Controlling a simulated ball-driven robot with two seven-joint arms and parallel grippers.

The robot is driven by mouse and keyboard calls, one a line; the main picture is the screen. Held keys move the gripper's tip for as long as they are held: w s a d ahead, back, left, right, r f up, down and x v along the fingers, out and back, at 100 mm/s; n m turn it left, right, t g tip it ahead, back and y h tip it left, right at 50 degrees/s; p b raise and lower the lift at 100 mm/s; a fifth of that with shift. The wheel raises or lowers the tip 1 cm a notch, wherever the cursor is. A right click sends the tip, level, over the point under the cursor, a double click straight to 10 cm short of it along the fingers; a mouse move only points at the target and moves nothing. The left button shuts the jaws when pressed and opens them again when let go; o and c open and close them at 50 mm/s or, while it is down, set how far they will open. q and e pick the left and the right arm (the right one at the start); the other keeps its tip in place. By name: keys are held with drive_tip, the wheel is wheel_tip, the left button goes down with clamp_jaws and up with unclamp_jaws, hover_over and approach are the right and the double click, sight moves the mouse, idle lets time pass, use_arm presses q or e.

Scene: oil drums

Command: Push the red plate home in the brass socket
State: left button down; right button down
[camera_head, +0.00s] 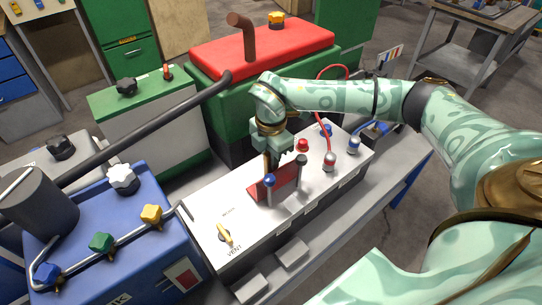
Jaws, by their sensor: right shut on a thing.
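My right gripper (277,163) points down over the white-topped panel (215,200), its arm reaching in from the right. It is shut on the red plate (283,180), a thin dark-red piece low over the panel. The plate stands between a blue-capped post (269,186) and a dark-capped post (300,170). I cannot make out the brass socket; the plate, fingers and posts cover that spot. I cannot tell whether the plate's lower edge touches the panel. My left gripper is not in view.
A yellow lever (225,234) sits at the panel's near left, by the word VENT. A red knob (303,145) and a red cable (325,120) are close to the gripper. A blue machine (130,255) stands left, a red-topped green machine (275,45) behind.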

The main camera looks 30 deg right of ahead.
drive_tip(key=shift+f, duration=0.4)
drive_tip(key=c, duration=1.3)
unclamp_jaws()
drive_tip(key=shift+o, duration=0.2)
